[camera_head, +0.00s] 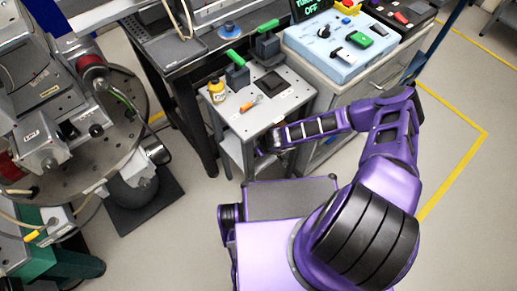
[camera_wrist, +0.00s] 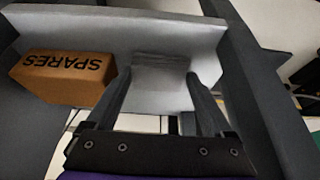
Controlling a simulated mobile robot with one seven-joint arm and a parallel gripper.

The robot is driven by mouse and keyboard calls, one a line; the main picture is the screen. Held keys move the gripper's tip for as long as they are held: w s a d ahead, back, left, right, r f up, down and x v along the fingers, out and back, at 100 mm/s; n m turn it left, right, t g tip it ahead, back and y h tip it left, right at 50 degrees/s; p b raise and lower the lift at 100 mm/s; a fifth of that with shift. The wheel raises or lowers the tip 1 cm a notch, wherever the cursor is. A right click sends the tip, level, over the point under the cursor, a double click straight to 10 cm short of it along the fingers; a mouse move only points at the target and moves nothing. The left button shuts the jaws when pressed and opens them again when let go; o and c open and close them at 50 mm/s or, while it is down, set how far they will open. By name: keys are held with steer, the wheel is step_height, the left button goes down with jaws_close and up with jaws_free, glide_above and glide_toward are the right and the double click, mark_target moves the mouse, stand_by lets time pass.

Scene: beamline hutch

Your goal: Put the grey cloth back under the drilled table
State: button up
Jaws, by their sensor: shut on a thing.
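The drilled table (camera_head: 238,123) is a small light-grey table with a holed top, left of my arm in the head view. A lower shelf (camera_head: 236,153) shows partly beneath its top; a pale grey shelf (camera_wrist: 70,28) fills much of the wrist view. My gripper (camera_head: 267,143) is low at the table's right front side, partly hidden by the arm. In the wrist view my gripper (camera_wrist: 158,78) is shut on the grey cloth (camera_wrist: 160,62), a folded grey piece between the fingertips, against the pale shelf. I cannot tell whether the cloth touches the shelf. The head view does not show the cloth.
A brown SPARES box (camera_wrist: 62,78) sits left of the fingers, its lettering upside down. Dark table legs (camera_wrist: 245,85) stand close on the right. A yellow bottle (camera_head: 217,90), a screwdriver (camera_head: 250,103) and green-handled tools (camera_head: 237,73) are on the tabletop. A grey cabinet (camera_head: 340,118) stands at right.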

steer(key=shift+f, duration=0.25)
steer(key=o, duration=1.1)
steer(key=shift+r, duration=0.1)
steer(key=shift+c, duration=0.2)
steer(key=shift+b, duration=0.3)
